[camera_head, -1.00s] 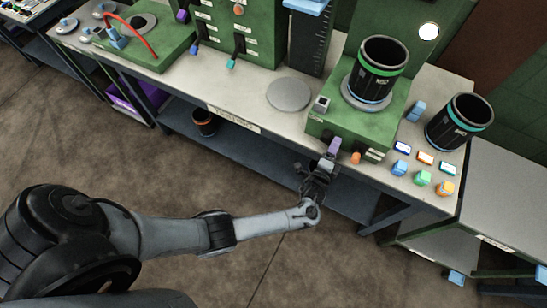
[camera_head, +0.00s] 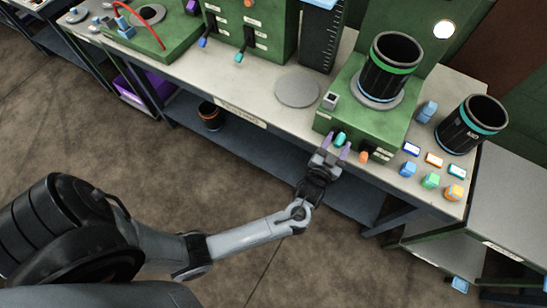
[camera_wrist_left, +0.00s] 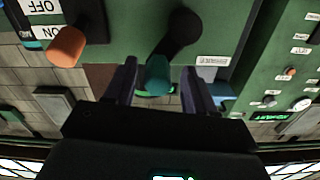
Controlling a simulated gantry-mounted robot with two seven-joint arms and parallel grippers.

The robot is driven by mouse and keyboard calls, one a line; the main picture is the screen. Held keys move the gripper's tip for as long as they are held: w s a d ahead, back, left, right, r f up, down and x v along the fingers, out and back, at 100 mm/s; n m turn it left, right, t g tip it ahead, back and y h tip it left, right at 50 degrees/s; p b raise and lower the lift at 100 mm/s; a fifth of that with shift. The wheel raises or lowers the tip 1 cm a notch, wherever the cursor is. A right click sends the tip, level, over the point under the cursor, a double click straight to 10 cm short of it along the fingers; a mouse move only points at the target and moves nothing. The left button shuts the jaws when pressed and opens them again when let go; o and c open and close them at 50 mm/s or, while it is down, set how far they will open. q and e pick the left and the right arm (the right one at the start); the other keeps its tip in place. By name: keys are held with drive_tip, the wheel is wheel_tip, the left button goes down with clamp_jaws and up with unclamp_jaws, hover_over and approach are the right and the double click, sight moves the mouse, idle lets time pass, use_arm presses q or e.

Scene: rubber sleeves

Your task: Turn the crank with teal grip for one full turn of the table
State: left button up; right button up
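The crank's teal grip (camera_head: 340,139) sticks out from the front of the green turntable machine (camera_head: 350,121). In the left wrist view the teal grip (camera_wrist_left: 157,76) hangs on a dark crank arm (camera_wrist_left: 182,32). My left gripper (camera_head: 335,146) is open, with its purple fingers on either side of the teal grip. The wrist view shows gaps between the grip and both fingers of the gripper (camera_wrist_left: 160,78). The round grey table (camera_head: 378,97) on top of the machine bears a black drum (camera_head: 391,67) with a green band. My right gripper is not in view.
An orange knob (camera_head: 363,157) sits close to the right of the teal grip; it also shows in the wrist view (camera_wrist_left: 67,46). Small coloured blocks and a second black drum (camera_head: 469,125) stand on the bench at right. A flat grey disc (camera_head: 297,90) lies left of the machine.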

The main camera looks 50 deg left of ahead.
use_arm(q)
drive_tip(key=s+a+r+m+g+h+p, duration=0.1)
drive_tip(key=s+a+r+g+h+p, duration=0.1)
drive_tip(key=s, duration=0.9)
drive_tip(key=s+a+r+m+g+h+p, duration=0.2)
drive_tip(key=s+r+g+p, duration=0.3)
drive_tip(key=s+g, duration=0.3)
drive_tip(key=shift+s+h+p, duration=0.75)
drive_tip(key=shift+s+h, duration=0.05)
drive_tip(key=shift+s, duration=1.45)
